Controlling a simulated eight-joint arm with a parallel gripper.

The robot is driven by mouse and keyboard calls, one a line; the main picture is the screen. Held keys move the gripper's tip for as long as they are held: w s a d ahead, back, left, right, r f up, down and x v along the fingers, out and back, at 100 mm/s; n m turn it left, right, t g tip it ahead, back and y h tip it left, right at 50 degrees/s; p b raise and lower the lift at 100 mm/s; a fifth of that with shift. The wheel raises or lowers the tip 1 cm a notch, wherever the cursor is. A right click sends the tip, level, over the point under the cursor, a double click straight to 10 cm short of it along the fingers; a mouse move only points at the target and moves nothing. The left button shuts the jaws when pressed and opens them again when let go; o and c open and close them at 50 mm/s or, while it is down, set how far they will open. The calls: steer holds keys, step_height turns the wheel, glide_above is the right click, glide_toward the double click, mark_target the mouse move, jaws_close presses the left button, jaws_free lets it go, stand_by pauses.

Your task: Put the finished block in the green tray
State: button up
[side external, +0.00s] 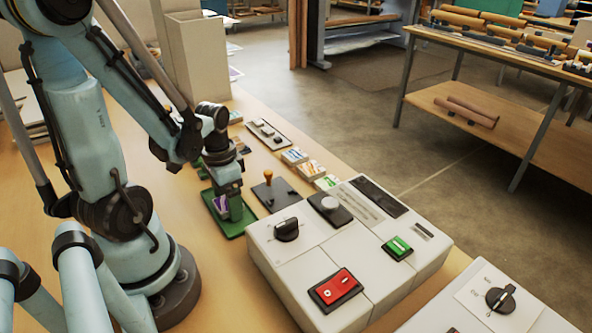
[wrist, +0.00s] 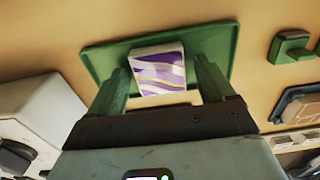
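The block (wrist: 158,70), white with purple and thin yellow bands, is in the green tray (wrist: 222,45) in the wrist view. In the side external view the block (side external: 221,204) shows as a small purple patch low over the green tray (side external: 229,226), partly hidden by my gripper (side external: 232,205). In the wrist view my gripper (wrist: 162,78) is open, with one finger on each side of the block. A gap shows between the block and the right finger. The left finger looks very close to the block; I cannot tell whether they touch.
The white laminator housing (side external: 345,250), with a red switch (side external: 336,288), a green switch (side external: 397,247) and a black knob (side external: 286,229), stands right of the tray. A dark plate with an orange-topped handle (side external: 269,184) and small card boxes (side external: 294,156) are behind it.

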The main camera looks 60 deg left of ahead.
stand_by(0.3)
steer(key=shift+r, duration=6.05)
steer(key=w+d+r+t, duration=0.1)
steer(key=w+d+t, duration=0.6)
steer(key=d, duration=0.5)
steer(key=shift+w, duration=1.25)
